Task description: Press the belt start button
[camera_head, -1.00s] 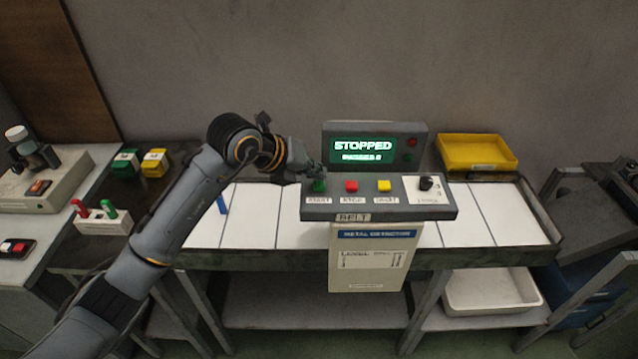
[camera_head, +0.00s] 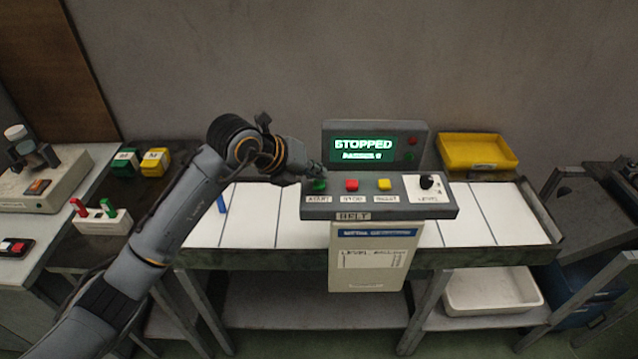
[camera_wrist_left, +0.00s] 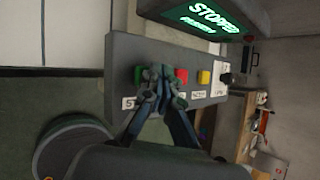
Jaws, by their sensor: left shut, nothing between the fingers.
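The green start button (camera_head: 319,186) is at the left end of the grey control box (camera_head: 378,210), with a label below it. My left gripper (camera_head: 314,172) is shut and empty, its tips just above and beside the green button. In the left wrist view the shut fingertips (camera_wrist_left: 160,76) partly cover the panel next to the green button (camera_wrist_left: 139,75). I cannot tell whether they touch it. The display (camera_head: 363,149) behind reads STOPPED in green. My right gripper is not in view.
A red button (camera_head: 352,186), a yellow button (camera_head: 384,185) and a black knob (camera_head: 427,182) sit to the right on the same box. The white belt (camera_head: 250,215) runs underneath. A yellow tray (camera_head: 477,153) stands at the back right.

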